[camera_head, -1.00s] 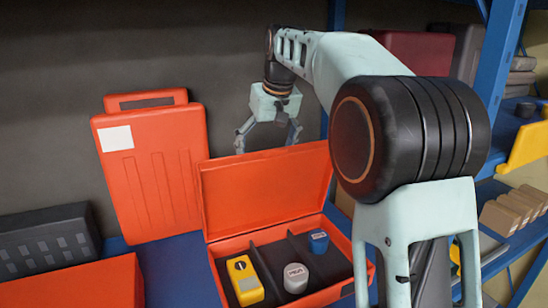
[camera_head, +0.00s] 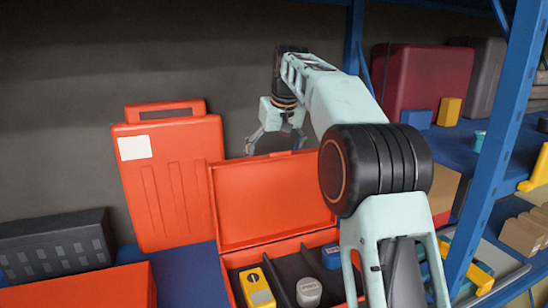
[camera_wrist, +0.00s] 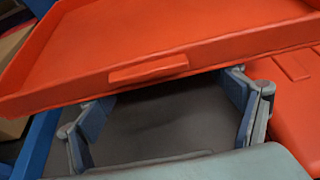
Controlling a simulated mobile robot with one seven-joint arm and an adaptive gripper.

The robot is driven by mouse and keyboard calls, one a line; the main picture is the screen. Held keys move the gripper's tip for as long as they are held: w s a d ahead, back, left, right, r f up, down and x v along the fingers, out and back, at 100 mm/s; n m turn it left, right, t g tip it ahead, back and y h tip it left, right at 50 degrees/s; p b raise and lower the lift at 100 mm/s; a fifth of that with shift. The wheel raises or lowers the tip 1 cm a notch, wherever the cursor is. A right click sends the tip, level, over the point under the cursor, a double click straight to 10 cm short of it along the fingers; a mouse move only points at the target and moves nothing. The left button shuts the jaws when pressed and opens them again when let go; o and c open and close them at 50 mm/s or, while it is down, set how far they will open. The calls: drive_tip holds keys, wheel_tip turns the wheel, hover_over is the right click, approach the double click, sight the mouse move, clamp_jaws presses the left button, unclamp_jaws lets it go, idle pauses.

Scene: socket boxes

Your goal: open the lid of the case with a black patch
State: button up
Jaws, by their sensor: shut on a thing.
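An orange case (camera_head: 226,275) sits on the blue shelf with its lid (camera_head: 275,200) standing up at the back. The lid also fills the top of the wrist view (camera_wrist: 160,40), with a raised tab on its rim. No black patch shows on this case. My gripper (camera_head: 275,146) is behind and above the lid's top edge. Inside the case are a yellow item (camera_head: 257,288), a pale round item (camera_head: 309,292) and a blue item (camera_head: 331,257).
A closed orange case (camera_head: 172,190) with a white label leans upright at the left. A black case (camera_head: 55,245) and another orange case (camera_head: 80,288) lie further left. A blue shelf post (camera_head: 492,160) and shelves with boxes stand at the right.

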drive_tip(key=o, duration=1.6)
drive_tip(key=shift+w, duration=0.1)
drive_tip(key=v, duration=1.2)
